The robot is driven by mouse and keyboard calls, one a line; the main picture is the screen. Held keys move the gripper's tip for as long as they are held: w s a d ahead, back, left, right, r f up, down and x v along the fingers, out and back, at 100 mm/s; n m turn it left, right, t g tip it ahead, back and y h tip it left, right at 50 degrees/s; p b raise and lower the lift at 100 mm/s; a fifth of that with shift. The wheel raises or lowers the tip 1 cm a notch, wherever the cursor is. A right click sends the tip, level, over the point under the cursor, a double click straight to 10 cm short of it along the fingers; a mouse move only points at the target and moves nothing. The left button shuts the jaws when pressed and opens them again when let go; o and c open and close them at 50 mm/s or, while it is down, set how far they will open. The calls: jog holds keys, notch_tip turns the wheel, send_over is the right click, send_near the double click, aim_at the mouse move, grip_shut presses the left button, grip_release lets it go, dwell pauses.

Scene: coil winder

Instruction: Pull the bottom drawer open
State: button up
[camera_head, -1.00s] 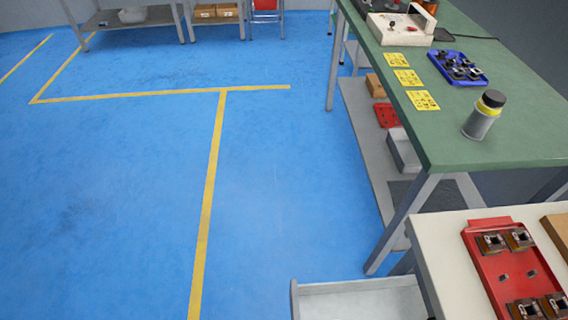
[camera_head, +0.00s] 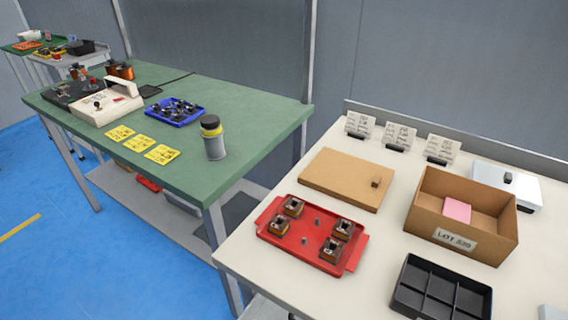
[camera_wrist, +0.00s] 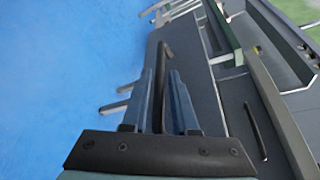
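In the wrist view my gripper (camera_wrist: 157,92) has its two blue-grey fingers apart, one on each side of a dark bar handle (camera_wrist: 164,56). The handle runs up past the fingertips. A gap shows between the fingers; whether either touches the bar is hard to tell. The handle is on the grey drawer front nearest the floor side, which I take as the bottom drawer (camera_wrist: 190,62). A second dark handle (camera_wrist: 255,132) sits on the neighbouring grey front to the right. The head view shows neither gripper nor drawers.
A white-topped bench (camera_head: 270,262) holds a red tray (camera_head: 350,259), a cardboard box (camera_head: 486,239), a black divided tray (camera_head: 402,299) and a brown board (camera_head: 330,180). A green table (camera_head: 250,135) stands to the left. Blue floor (camera_head: 40,185) is clear at far left.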

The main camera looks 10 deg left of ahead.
jog(key=v, duration=1.1)
jog(key=shift+s+d, duration=0.25)
jog(key=shift+r, duration=0.1)
